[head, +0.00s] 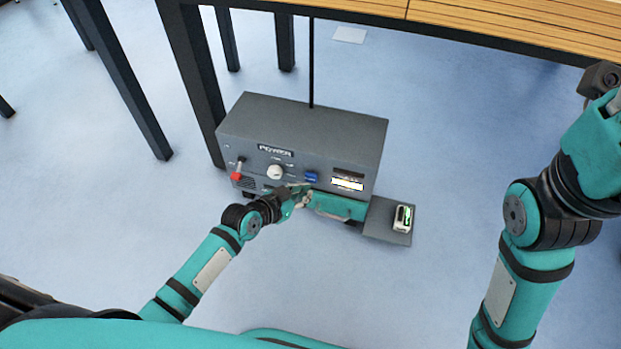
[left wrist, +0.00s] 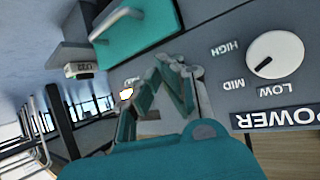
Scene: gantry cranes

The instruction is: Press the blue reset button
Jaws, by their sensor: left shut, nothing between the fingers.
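A dark grey power box (head: 300,130) stands on the floor under a table, its front panel facing me. The blue button (head: 311,176) sits on that panel, right of a white knob (head: 276,172). My left gripper (head: 306,190) is shut and empty, close in front of the panel just below the blue button. In the left wrist view the gripper (left wrist: 178,72) is near the panel, beside the white knob (left wrist: 276,54); the blue button is not visible there, perhaps hidden behind the fingers. Whether the fingertips touch the panel I cannot tell.
A red-tipped lever (head: 236,174) is at the panel's left. A teal drawer front with a handle (head: 338,208) is below the button. A grey shelf (head: 385,228) at right holds a small white device (head: 403,218). Dark table legs (head: 197,90) stand behind left.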

